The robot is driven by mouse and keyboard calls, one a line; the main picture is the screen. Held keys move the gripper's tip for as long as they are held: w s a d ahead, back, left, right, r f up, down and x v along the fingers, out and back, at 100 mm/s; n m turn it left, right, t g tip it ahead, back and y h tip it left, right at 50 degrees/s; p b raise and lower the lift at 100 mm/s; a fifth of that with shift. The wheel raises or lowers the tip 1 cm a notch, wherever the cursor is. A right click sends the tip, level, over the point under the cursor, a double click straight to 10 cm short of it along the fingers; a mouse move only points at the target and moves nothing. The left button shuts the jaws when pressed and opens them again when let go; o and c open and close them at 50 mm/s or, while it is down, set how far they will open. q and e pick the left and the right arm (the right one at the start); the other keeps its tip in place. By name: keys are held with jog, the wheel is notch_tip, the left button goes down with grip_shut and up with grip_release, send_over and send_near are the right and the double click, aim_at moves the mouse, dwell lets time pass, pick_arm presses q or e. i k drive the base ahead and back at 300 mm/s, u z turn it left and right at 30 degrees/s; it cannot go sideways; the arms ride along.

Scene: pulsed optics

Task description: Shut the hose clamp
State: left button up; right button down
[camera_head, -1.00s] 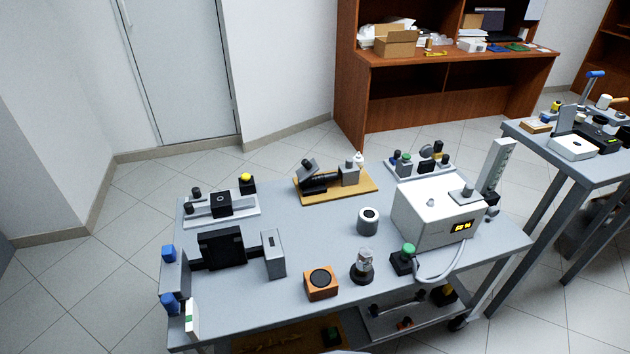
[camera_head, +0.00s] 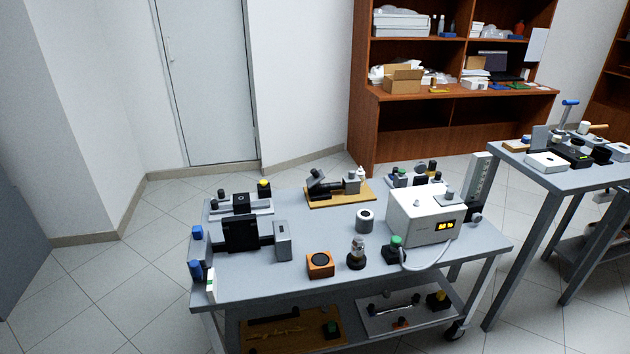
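No part can be told for sure as the hose clamp at this size. A pale grey hose (camera_head: 403,262) curves at the front right of the cart, in front of a white box (camera_head: 413,222) with a lit yellow display. One end of the hose is near a black block with a green knob (camera_head: 395,249). A device with a blue-topped lever (camera_head: 569,103) stands on the separate table at the right; what it is cannot be told. Neither of my grippers is in view.
The grey cart top (camera_head: 345,280) also holds an orange block (camera_head: 320,264), a dark upright panel (camera_head: 241,233) and a wooden board (camera_head: 326,200) with a black device. Its lower shelf holds two boards. A brown cabinet (camera_head: 361,110) stands behind. Floor is clear at the left.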

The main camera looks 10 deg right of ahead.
aim_at(316, 176)
jog(key=u, duration=0.45)
jog(key=i, duration=0.65)
jog(key=u, duration=0.25)
